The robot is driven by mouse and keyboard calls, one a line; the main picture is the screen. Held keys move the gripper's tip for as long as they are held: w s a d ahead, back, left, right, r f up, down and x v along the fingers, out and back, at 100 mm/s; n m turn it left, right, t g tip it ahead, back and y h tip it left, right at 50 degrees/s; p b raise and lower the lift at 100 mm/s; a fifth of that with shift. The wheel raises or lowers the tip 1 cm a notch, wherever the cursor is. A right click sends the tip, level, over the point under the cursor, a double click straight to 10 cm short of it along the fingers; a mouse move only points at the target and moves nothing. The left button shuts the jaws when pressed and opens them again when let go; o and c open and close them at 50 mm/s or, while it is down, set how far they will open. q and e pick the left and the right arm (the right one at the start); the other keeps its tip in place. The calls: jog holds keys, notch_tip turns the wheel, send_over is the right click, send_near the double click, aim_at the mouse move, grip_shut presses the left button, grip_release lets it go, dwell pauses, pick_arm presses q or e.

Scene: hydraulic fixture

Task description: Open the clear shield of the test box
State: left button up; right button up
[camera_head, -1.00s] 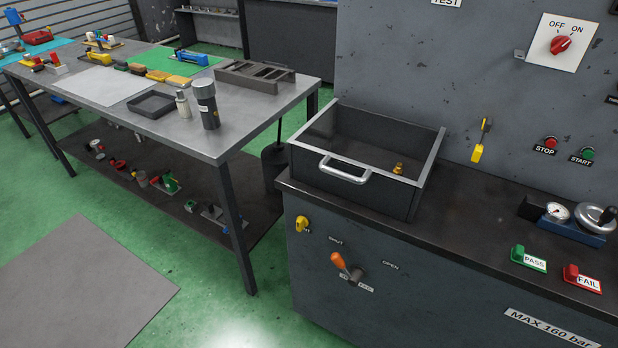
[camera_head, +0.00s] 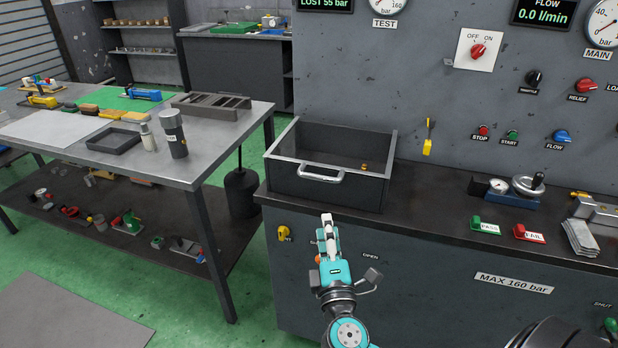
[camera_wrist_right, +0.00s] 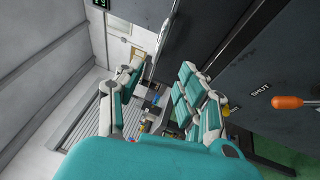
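The test box (camera_head: 300,186) is a dark open-looking box on the bench, with a pale frame around its top. The clear shield (camera_head: 392,153) is hard to see; its pale frame lies level along the box's top edges, and a small brass fitting (camera_head: 364,167) shows inside. A silver handle (camera_head: 321,176) is at the front. My right gripper (camera_head: 328,218) is below and in front of the handle, apart from it. In the right wrist view its fingers (camera_wrist_right: 160,78) are spread and empty, with a silver bar (camera_wrist_right: 164,35) beyond them. My left gripper is out of view.
An orange lever (camera_wrist_right: 290,102) is beside the right gripper on the bench front. A yellow tag (camera_head: 427,146) hangs on the panel right of the box. PASS (camera_head: 484,226) and FAIL (camera_head: 528,233) tags lie farther right. A steel worktable (camera_head: 200,165) stands left, with a gap between.

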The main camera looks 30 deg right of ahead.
aim_at(319, 175)
jog(key=p+x, duration=0.3)
jog(key=x, duration=1.2)
jog(key=shift+w+f+p, duration=0.1)
jog(key=shift+w+p, duration=0.2)
jog(key=shift+p, duration=0.05)
grip_shut()
